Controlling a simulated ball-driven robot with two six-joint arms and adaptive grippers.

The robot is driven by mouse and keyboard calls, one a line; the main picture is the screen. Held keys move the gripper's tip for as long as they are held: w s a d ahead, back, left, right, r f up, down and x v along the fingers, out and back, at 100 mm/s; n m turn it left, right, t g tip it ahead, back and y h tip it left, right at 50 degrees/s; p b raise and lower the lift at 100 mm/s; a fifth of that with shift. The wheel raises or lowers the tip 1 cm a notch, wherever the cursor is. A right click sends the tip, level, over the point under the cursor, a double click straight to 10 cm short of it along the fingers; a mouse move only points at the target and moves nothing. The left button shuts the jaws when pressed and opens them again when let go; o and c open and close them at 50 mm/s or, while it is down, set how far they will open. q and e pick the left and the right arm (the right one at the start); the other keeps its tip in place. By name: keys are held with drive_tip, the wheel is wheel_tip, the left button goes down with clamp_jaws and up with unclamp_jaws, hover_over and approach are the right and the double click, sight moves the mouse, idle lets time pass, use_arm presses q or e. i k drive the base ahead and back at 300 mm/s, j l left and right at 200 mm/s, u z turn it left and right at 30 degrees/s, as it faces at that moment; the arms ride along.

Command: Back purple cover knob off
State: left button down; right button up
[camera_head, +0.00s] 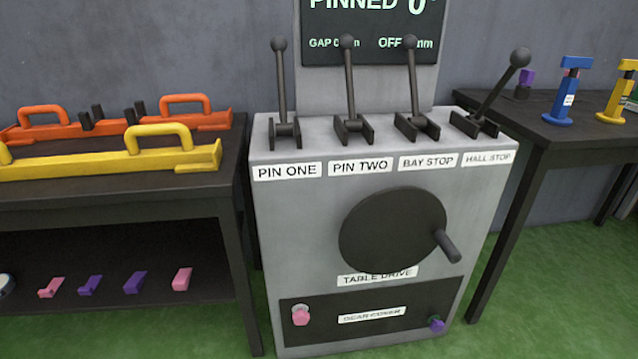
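A small purple knob (436,324) sits at the lower right of the dark gear cover panel (372,333), low on the front of the grey console (300,215). A pink knob (300,317) sits at the left end of the same panel, with a pale round part above it. The panel carries a label that reads GEAR COVER (371,315). Both knobs appear to be on the panel. Neither of my grippers shows in the head view.
A dark disc labelled TABLE DRIVE (391,230) has a crank handle (447,246) above the panel. Several levers stand on top; HALL STOP (501,90) leans right. Dark tables flank the console. Loose pink and purple pieces lie on the left lower shelf (215,300).

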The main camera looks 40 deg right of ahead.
sight(436, 326)
drive_tip(key=z, duration=1.35)
